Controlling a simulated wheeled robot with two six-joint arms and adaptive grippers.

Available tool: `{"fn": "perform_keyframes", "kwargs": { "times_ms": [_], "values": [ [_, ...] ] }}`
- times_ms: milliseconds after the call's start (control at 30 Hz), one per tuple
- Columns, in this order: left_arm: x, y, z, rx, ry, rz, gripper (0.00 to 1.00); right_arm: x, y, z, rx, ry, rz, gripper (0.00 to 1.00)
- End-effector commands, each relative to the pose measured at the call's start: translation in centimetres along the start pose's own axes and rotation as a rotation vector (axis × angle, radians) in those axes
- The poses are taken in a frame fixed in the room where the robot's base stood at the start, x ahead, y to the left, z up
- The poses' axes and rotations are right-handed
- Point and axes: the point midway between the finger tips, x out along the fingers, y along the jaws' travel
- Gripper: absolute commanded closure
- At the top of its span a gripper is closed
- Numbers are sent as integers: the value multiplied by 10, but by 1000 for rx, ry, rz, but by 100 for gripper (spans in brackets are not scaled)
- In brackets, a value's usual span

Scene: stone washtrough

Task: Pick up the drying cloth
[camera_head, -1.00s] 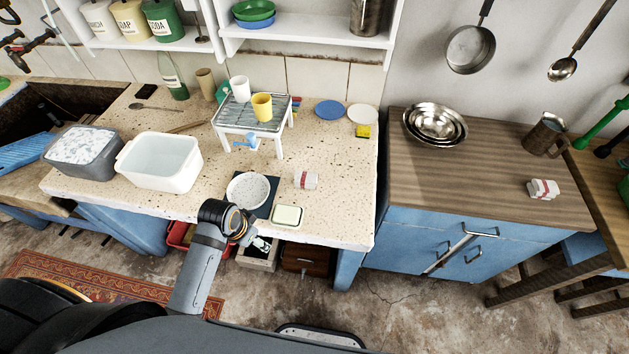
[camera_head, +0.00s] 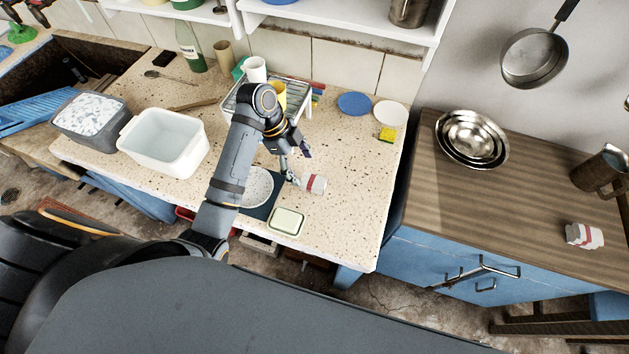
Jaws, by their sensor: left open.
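A small folded white cloth with a red stripe (camera_head: 313,183) lies on the speckled stone counter, right of a round white speckled plate (camera_head: 257,186). A similar folded white and red cloth (camera_head: 584,236) lies on the wooden counter at the right; I cannot tell which is the drying cloth. My left gripper (camera_head: 297,168) points down just behind and left of the cloth on the stone counter. Its fingers are apart and nothing is between them. One fingertip is close to the cloth; I cannot tell whether it touches. My right gripper is not in view.
A rack (camera_head: 240,98) with cups stands behind my left arm. A soap dish (camera_head: 286,221) lies near the front edge. A white basin (camera_head: 163,140) and a grey tub (camera_head: 91,116) stand at left. The counter right of the near cloth is clear.

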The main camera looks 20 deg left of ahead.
Motion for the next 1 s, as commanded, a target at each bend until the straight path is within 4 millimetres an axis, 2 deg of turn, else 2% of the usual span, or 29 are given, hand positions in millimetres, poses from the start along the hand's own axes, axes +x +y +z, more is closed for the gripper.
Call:
{"fn": "perform_keyframes", "kwargs": {
  "times_ms": [33, 167, 367, 500, 633, 900, 933, 1000],
  "values": [
    [10, 0, -1, -3, 3, 2, 25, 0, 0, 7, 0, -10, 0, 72],
    [26, 0, -1, -3, 1, 0, 25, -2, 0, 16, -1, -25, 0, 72],
    [33, -1, -1, -3, 1, -1, 25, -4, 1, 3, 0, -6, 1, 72],
    [54, -2, -6, -4, 2, 1, 25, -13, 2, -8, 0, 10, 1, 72],
    [75, -2, -5, -4, 0, 0, 25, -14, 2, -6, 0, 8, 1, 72],
    [82, -3, -4, -3, -2, -2, 25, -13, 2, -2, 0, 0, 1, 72],
    [82, -3, -4, -3, -2, -2, 26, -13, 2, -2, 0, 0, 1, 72],
    [82, -3, -4, -3, -2, -2, 35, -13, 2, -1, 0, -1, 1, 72]
  ]
}}
